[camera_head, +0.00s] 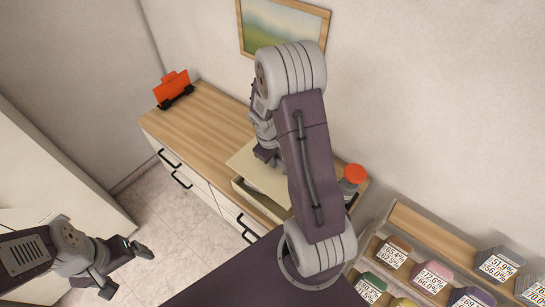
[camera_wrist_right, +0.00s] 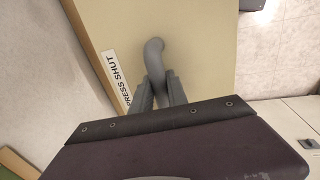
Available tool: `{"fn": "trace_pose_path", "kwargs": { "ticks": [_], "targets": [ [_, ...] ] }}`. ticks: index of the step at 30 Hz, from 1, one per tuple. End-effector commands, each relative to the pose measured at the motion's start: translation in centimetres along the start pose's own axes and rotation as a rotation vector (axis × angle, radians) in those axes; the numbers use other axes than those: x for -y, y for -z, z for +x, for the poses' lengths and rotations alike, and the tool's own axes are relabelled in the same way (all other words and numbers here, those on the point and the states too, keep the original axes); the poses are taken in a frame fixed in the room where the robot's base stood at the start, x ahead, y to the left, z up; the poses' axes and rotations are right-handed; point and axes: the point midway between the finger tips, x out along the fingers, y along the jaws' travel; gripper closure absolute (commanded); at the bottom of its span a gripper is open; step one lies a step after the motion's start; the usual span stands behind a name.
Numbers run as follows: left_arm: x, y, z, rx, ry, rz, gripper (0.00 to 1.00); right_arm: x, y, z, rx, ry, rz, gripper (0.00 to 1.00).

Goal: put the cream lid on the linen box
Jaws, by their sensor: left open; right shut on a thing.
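The cream lid (camera_head: 245,162) is over the linen box (camera_head: 262,202) on the dresser in the head view; a dark gap shows between them at the left corner. My right gripper (camera_head: 267,152) is above the lid, partly hidden by my own arm. In the right wrist view my right gripper (camera_wrist_right: 160,90) is shut on the grey curved handle (camera_wrist_right: 153,52) of the cream lid (camera_wrist_right: 205,45). A white label reading "PRESS SHUT" (camera_wrist_right: 116,75) lies along its left side. My left gripper (camera_head: 123,270) is open and empty at the lower left, away from the box.
The wooden dresser (camera_head: 205,120) has clear top left of the box. An orange-red object (camera_head: 173,88) stands at its far left end. A jar with an orange-red lid (camera_head: 352,178) stands close right of the box. A rack of labelled containers (camera_head: 430,275) is at lower right.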

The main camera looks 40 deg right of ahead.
Motion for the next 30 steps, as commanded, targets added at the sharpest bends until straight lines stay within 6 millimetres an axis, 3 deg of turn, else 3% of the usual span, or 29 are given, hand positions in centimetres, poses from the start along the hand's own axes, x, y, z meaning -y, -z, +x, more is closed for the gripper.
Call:
{"fn": "trace_pose_path", "kwargs": {
  "ticks": [10,24,30],
  "targets": [
    [0.0,-0.1,1.2,0.0,0.0,0.0,0.1,0.2,0.0,1.1,-0.001,0.0,-0.001,1.0],
    [0.1,-0.8,7.3,0.0,0.0,0.0,0.1,1.5,0.1,7.7,-0.002,0.0,-0.002,1.0],
    [0.2,-0.9,8.7,0.0,0.0,0.0,0.1,1.8,0.1,9.1,-0.002,0.0,-0.002,1.0]
  ]
}}
